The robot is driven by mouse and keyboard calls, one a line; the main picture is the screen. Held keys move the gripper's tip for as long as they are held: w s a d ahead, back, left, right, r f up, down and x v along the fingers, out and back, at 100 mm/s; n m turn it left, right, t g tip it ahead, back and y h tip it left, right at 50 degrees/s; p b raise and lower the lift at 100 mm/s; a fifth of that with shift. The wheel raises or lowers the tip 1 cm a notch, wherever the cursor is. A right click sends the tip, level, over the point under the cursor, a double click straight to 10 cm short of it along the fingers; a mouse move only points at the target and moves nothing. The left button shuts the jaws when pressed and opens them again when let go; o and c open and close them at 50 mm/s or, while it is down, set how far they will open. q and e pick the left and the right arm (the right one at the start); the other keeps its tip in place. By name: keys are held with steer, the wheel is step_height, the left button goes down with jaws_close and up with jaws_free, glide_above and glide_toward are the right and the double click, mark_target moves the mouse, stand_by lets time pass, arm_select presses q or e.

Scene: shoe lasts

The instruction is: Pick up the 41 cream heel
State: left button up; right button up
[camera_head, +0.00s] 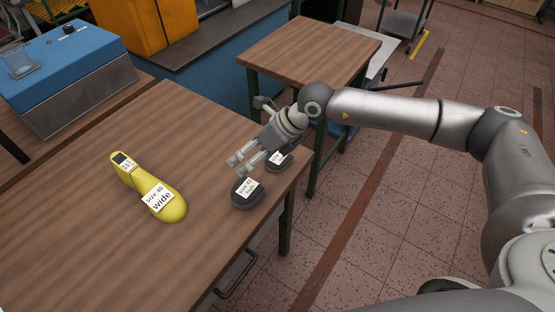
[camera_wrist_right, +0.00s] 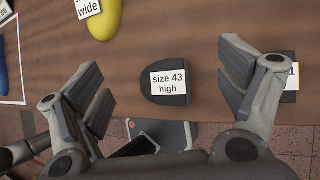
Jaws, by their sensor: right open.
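No cream heel shows clearly in either view. Two dark grey heel pieces lie near the table's right edge. The nearer one (camera_head: 247,204) carries a white label, which reads "size 43 high" in the right wrist view (camera_wrist_right: 165,98). The farther one (camera_head: 288,160) is partly covered by my gripper; in the right wrist view, a label ending in "1" (camera_wrist_right: 292,70) shows behind a finger. My right gripper (camera_head: 238,166) is open and empty above the heels, its fingers on either side of the "size 43 high" piece in the wrist view. My left gripper is not in view.
A yellow shoe last (camera_head: 172,208) labelled "size 40 wide" lies on the wooden table (camera_head: 100,255). A blue machine (camera_head: 70,60) stands at the back left. A smaller wooden table (camera_head: 310,45) is behind my right arm. The table's front left is bare.

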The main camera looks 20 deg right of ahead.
steer(key=w+d+h, duration=0.3)
steer(key=d+h, duration=0.1)
steer(key=d, duration=0.7)
steer(key=p, duration=0.2)
glide_above(277, 159)
steer(key=s+d, duration=0.1)
steer(key=f, duration=0.5)
steer(key=shift+d+f, duration=0.2)
steer(key=shift+f, duration=0.15)
steer(key=x, duration=0.1)
steer(key=p+x, duration=0.1)
steer(key=x, duration=0.1)
steer(key=p+x, duration=0.1)
steer(key=shift+s+f, duration=0.3)
steer(key=shift+f, duration=0.15)
steer(key=shift+w+a+f, duration=0.1)
steer(key=shift+w+f, duration=0.05)
steer(key=shift+f, duration=0.25)
steer(key=c, duration=1.1)
steer(key=shift+r+t, duration=0.1)
steer(key=shift+t, duration=0.2)
